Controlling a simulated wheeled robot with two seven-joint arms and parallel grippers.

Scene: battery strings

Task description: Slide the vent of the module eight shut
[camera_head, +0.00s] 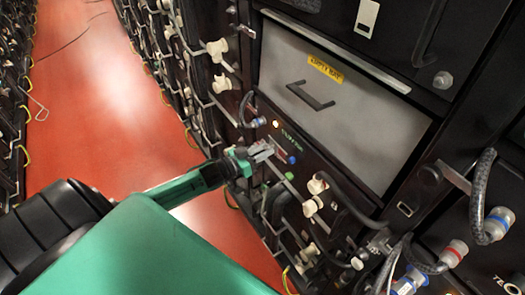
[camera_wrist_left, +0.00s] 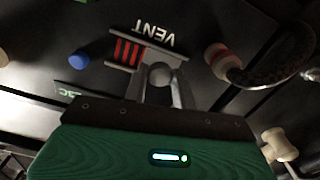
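The vent (camera_wrist_left: 127,52) sits under a white VENT label (camera_wrist_left: 155,33), upside down in the left wrist view. Its red slots show on the left of the vent there. A round grey knob (camera_wrist_left: 160,74) is on its slider, right of the slots. My left gripper (camera_wrist_left: 160,84) has one finger on each side of the knob, with no clear gap, and looks shut on it. In the head view my left gripper (camera_head: 263,153) reaches the small panel below the grey drawer front, partly hiding the vent. My right gripper is not in view.
A blue button (camera_wrist_left: 79,60) is beside the vent. A cable with a red-banded plug (camera_wrist_left: 221,60) is on the other side. A grey panel with a black handle (camera_head: 310,96) is above. Cream connectors (camera_head: 310,206) stick out below.

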